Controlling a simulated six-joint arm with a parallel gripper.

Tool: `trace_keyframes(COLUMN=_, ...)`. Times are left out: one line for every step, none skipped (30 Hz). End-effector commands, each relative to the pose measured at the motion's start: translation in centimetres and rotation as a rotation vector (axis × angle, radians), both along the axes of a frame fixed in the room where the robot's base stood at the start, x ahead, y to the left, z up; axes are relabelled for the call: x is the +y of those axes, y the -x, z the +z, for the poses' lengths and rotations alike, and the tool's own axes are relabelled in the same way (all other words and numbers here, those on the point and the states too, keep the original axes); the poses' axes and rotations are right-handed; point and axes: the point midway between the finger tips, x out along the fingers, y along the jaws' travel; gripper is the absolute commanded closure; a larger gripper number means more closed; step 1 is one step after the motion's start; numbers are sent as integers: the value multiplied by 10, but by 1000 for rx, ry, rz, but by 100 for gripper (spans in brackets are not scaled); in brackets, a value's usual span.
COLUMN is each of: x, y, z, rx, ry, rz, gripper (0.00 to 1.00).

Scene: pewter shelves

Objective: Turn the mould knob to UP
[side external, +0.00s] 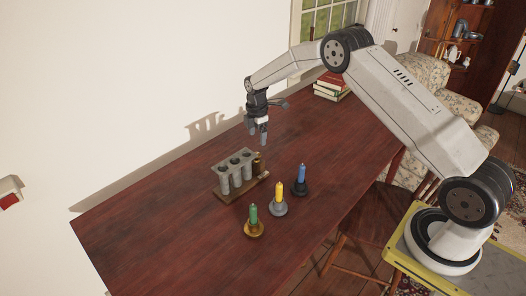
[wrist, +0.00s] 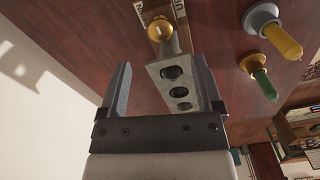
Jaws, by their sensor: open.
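The grey candle mould (side external: 235,172) stands on a wooden base on the table, with a row of round tube openings in its top. Its brass knob (wrist: 160,30) is a round ball on a short stem at one end of the mould. The knob also shows in the side view (side external: 261,160), small and dark. A pale label (wrist: 180,8) with dark lettering lies beside the knob; the lettering is cut off, so I cannot tell the setting. My gripper (side external: 264,139) is open and empty, pointing down above the knob end. In the wrist view its fingers (wrist: 161,62) straddle the mould's image, apart from the knob.
Green (side external: 253,215), yellow (side external: 279,190) and blue (side external: 301,173) candles stand in holders in front and to the right of the mould. Books (side external: 332,86) are stacked at the far end. A white wall runs behind the table. The table's left part is clear.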

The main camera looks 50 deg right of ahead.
Motion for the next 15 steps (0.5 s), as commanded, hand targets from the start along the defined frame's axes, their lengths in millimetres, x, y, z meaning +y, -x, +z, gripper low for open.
trace_keyframes(x=0, y=0, z=-5, rx=1, ry=0, rz=0, gripper=16)
trace_keyframes(x=0, y=0, z=-7, rx=1, ry=0, rz=0, gripper=16)
trace_keyframes(x=0, y=0, z=-12, rx=1, ry=-1, rz=-1, gripper=16)
trace_keyframes(x=0, y=0, z=-15, rx=1, ry=-1, rz=-1, gripper=16)
trace_keyframes(x=0, y=0, z=-19, rx=1, ry=-1, rz=-1, gripper=16)
trace_keyframes(x=0, y=0, z=-24, rx=1, ry=-1, rz=-1, gripper=16)
trace_keyframes(x=0, y=1, z=-28, rx=2, ry=-1, rz=-1, gripper=16)
trace_keyframes(x=0, y=1, z=-32, rx=3, ry=-2, rz=-1, gripper=16)
trace_keyframes(x=0, y=1, z=-36, rx=2, ry=-1, rz=-1, gripper=16)
trace_keyframes(x=0, y=0, z=-40, rx=1, ry=-1, rz=-1, gripper=16)
trace_keyframes(x=0, y=0, z=-44, rx=1, ry=-1, rz=-1, gripper=16)
trace_keyframes(x=0, y=0, z=-48, rx=1, ry=-1, rz=-1, gripper=16)
trace_keyframes(x=0, y=0, z=-51, rx=0, ry=-1, rz=-1, gripper=16)
trace_keyframes(x=0, y=0, z=-54, rx=1, ry=-1, rz=-1, gripper=16)
trace_keyframes(x=0, y=1, z=-58, rx=1, ry=-1, rz=-1, gripper=16)
